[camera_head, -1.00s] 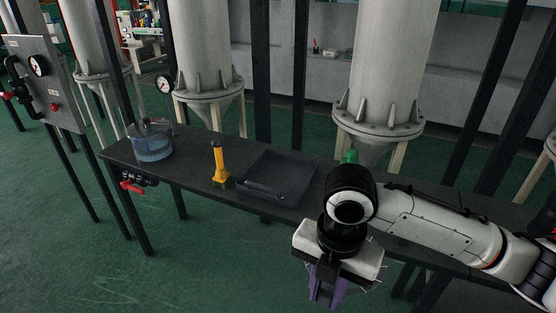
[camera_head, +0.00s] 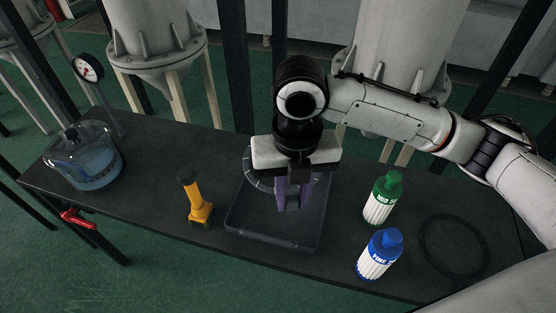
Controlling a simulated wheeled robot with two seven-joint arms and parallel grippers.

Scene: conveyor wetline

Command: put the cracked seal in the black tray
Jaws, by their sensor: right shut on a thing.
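The black tray (camera_head: 231,223) sits on the dark table near the middle. My right gripper (camera_head: 293,205) is over the tray, pointing down, with purple fingers. It is shut on a thin greyish ring, the seal (camera_head: 251,178), whose curved edge shows left of the fingers over the tray's back left part. The rest of the seal is hidden behind the gripper; I cannot make out a crack. Whether it touches the tray floor is unclear. A second, black ring (camera_head: 424,246) lies flat on the table at the right. My left gripper is not in view.
A yellow tool (camera_head: 200,207) stands left of the tray. A clear vessel of blue liquid (camera_head: 88,165) is at the far left. A green-capped bottle (camera_head: 382,200) and a blue-capped bottle (camera_head: 379,255) stand right of the tray. A red valve handle (camera_head: 78,217) juts from the front edge.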

